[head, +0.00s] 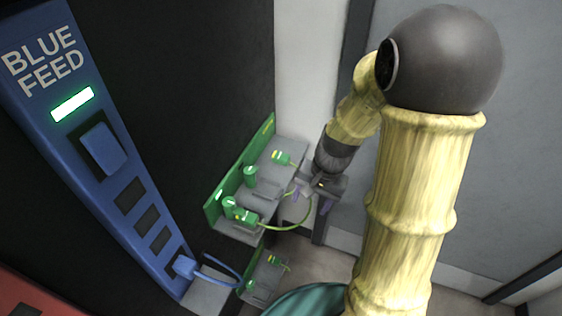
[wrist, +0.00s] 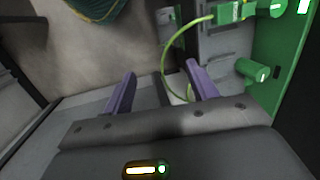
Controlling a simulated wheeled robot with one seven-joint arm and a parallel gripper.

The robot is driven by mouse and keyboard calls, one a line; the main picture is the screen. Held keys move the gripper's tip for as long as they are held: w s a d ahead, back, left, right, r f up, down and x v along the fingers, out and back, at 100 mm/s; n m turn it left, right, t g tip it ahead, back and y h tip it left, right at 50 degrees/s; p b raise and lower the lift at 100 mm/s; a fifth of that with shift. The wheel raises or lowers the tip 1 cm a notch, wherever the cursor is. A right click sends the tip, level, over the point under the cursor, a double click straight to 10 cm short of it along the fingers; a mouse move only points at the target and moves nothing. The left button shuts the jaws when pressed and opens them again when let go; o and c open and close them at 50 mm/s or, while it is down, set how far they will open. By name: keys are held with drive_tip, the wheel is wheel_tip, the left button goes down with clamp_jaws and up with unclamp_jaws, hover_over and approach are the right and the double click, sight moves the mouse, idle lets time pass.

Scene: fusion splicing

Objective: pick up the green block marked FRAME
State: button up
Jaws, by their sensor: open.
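No FRAME marking is legible in either view, so I cannot tell which green piece bears it. In the head view, a green block (head: 245,216) with a yellow-green cable sits at the lower end of the grey shelf, and another green block (head: 281,157) sits at its upper end. The first also appears at the top of the wrist view (wrist: 231,13). My gripper (head: 309,198) is open, with nothing seen between its purple fingers (wrist: 160,72), to the right of the shelf. The cable (wrist: 165,62) loops down by the right finger, which hides part of it.
Green cylinders (head: 250,176) stand on the shelf, one showing close by in the wrist view (wrist: 252,71). A green back panel (head: 217,201) borders the shelf. The blue BLUE FEED panel (head: 88,140) stands left, its blue cable (head: 222,266) hanging toward a lower shelf. Floor shows at lower centre.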

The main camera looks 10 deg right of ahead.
drive_tip(key=w+f+m+y+b, duration=0.2)
drive_tip(key=w+f+m+y, duration=0.2)
drive_tip(key=w+f+m, duration=0.1)
drive_tip(key=m+t+y+b, duration=0.3)
drive_tip(key=m+t+y, duration=0.5)
drive_tip(key=m, duration=0.5)
approach(290, 157)
drive_tip(key=shift+t+h, duration=0.3)
drive_tip(key=shift+h, duration=0.4)
drive_tip(key=v, duration=0.4)
drive_tip(key=shift+s+r, duration=0.35)
drive_tip(key=shift+a, duration=0.15)
drive_tip(key=b+x, duration=0.4)
drive_tip(key=x, duration=0.7)
drive_tip(key=shift+w+a+f+b, duration=0.15)
drive_tip(key=shift+a+b, duration=0.1)
drive_tip(key=shift+b, duration=0.15)
drive_tip(key=shift+w+a, duration=0.15)
drive_tip(key=shift+a, duration=0.05)
